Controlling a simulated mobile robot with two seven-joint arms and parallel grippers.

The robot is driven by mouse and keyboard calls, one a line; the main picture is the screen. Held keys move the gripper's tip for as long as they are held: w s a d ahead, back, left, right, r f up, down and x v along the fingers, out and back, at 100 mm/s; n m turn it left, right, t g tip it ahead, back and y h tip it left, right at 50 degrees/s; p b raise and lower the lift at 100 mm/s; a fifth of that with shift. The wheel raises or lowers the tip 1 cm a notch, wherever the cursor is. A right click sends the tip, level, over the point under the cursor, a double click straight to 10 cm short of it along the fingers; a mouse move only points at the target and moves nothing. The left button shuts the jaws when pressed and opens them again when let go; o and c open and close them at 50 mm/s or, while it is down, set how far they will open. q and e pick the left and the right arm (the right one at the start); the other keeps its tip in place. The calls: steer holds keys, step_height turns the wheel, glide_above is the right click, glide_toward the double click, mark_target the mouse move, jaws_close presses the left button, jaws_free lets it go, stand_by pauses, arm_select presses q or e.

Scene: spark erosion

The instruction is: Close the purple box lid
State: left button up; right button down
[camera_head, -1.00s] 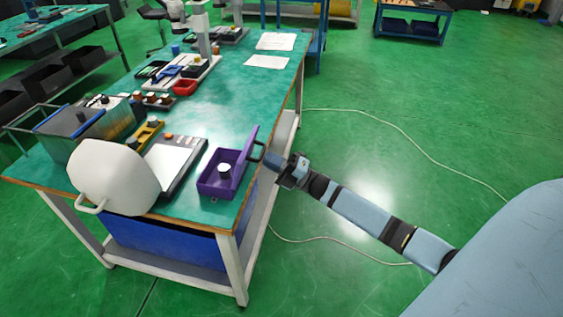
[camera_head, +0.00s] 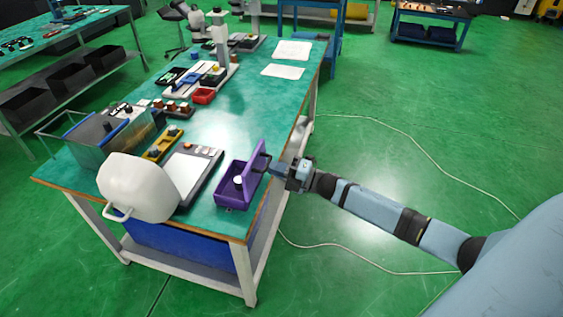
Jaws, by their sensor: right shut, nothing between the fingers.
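The purple box (camera_head: 231,200) sits near the right front corner of the green table. Its purple lid (camera_head: 255,160) stands open, roughly upright, on the box's right side. A small round object with a light top and dark side (camera_head: 239,183) is inside the box. My right gripper (camera_head: 273,169) is shut and empty, at the outer right side of the lid, close to its dark handle (camera_head: 264,157). I cannot tell whether it touches the lid. My left gripper is not in view.
A white rounded container (camera_head: 135,188) and a grey device with a pale panel (camera_head: 190,172) stand left of the box on the table (camera_head: 228,125). Green floor right of the table is clear except for a thin cable (camera_head: 425,150).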

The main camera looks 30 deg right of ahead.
mark_target(254, 158)
steer(key=w+r+g+h+p, duration=0.1)
steer(key=a+r+g+p, duration=0.1)
steer(key=p, duration=0.1)
steer(key=shift+w+a+r+h, duration=0.2)
steer(key=shift+w+h, duration=0.2)
steer(key=shift+w+a+f+p, duration=0.1)
steer(key=shift+w+a+p, duration=0.15)
steer(key=shift+p, duration=0.2)
steer(key=w+a+p, duration=0.1)
steer(key=w+a+g+p, duration=0.1)
steer(key=p, duration=0.1)
steer(key=shift+w+a+r+h, duration=0.2)
steer(key=shift+w+r+h, duration=0.2)
steer(key=shift+w+a, duration=0.4)
steer(key=w+a+f+b, duration=0.3)
steer(key=w+a+f, duration=0.1)
steer(key=w+a, duration=0.1)
steer(key=shift+w+a, duration=0.15)
steer(key=shift+w, duration=0.45)
